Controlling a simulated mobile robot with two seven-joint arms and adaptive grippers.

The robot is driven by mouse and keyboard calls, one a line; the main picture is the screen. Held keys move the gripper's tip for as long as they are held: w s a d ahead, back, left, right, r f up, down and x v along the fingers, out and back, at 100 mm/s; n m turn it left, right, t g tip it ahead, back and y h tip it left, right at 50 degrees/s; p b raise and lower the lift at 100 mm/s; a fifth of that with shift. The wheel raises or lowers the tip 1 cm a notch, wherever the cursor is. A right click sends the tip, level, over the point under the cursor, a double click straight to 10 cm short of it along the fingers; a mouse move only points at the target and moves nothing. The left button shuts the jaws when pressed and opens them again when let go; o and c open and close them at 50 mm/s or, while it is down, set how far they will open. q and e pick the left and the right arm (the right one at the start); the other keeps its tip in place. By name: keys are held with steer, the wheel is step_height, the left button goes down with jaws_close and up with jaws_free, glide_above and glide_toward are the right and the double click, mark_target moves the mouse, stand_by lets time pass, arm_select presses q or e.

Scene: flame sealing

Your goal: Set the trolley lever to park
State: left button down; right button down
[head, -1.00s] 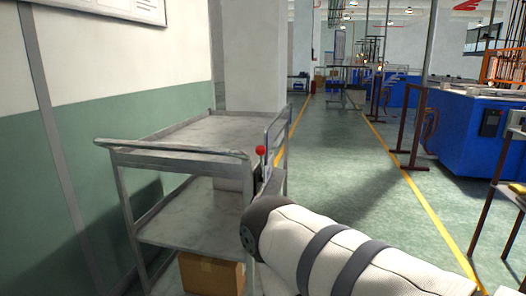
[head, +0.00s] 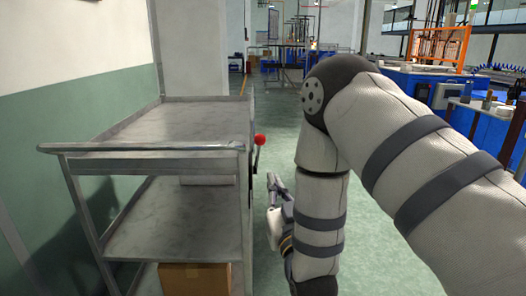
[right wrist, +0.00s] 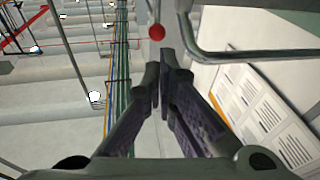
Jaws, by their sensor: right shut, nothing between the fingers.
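The grey metal trolley (head: 150,147) stands at the left in the head view. Its lever, with a red ball knob (head: 260,140), is on the trolley's right side near the handle end. In the right wrist view the knob (right wrist: 157,32) shows just beyond the fingertips, with a gap in the picture. My right gripper (head: 271,180) is below and slightly right of the knob in the head view, partly hidden by my arm. Its fingers (right wrist: 163,68) are together and empty. The lower part of the lever is hard to make out. My left gripper is not in view.
A cardboard box (head: 195,278) is at the bottom of the trolley. The trolley's handle bar (head: 140,147) runs across its near end. A wall is close on the left. Blue machines (head: 400,90) stand at the right, and open green floor lies right of the trolley.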

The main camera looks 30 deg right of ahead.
mark_target(259, 143)
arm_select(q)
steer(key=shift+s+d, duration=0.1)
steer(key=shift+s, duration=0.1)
arm_select(e)
steer(key=shift+d, duration=0.1)
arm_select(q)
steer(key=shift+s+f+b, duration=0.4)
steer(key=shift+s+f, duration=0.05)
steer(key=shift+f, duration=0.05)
arm_select(e)
steer(key=x, duration=1.3)
steer(key=shift+w+d, duration=0.1)
steer(key=shift+w, duration=0.3)
